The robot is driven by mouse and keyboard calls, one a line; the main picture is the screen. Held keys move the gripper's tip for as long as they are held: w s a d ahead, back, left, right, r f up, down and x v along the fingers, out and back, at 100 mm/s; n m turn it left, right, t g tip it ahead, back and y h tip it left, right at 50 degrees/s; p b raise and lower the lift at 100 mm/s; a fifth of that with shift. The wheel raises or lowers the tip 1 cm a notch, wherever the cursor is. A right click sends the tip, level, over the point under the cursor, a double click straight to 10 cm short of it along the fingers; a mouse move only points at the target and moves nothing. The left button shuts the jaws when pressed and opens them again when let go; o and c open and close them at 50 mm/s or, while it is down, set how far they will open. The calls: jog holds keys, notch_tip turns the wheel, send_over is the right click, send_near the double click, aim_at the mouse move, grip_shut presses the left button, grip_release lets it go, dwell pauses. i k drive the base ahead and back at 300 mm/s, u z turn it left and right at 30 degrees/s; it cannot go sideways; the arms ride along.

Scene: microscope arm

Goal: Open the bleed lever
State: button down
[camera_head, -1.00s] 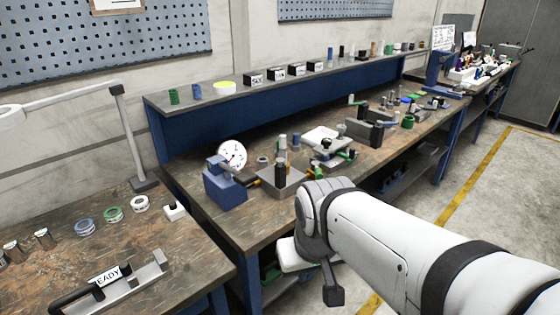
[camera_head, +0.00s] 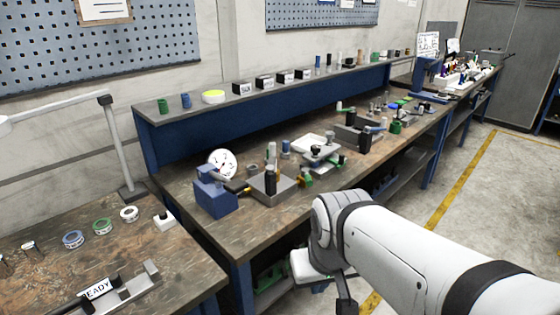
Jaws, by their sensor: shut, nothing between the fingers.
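A dial gauge (camera_head: 221,163) with a white face stands on a blue block (camera_head: 215,197) on the workbench. A dark lever with an orange part (camera_head: 235,187) sticks out from the block's right side, toward a grey metal block (camera_head: 271,190). It may be the bleed lever, but it is too small to be sure. My white arm reaches in from the lower right. My gripper (camera_head: 346,301) hangs at its end, dark and shut, low in front of the bench edge. It is apart from the lever and partly hidden by the arm.
The workbench (camera_head: 262,226) holds several fixtures right of the gauge, including a white-topped stage (camera_head: 316,146). A raised blue-fronted shelf (camera_head: 250,123) runs behind. Open floor lies at right.

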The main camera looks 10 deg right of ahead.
aim_at(306, 172)
jog(key=i, duration=1)
jog(key=z, duration=0.05)
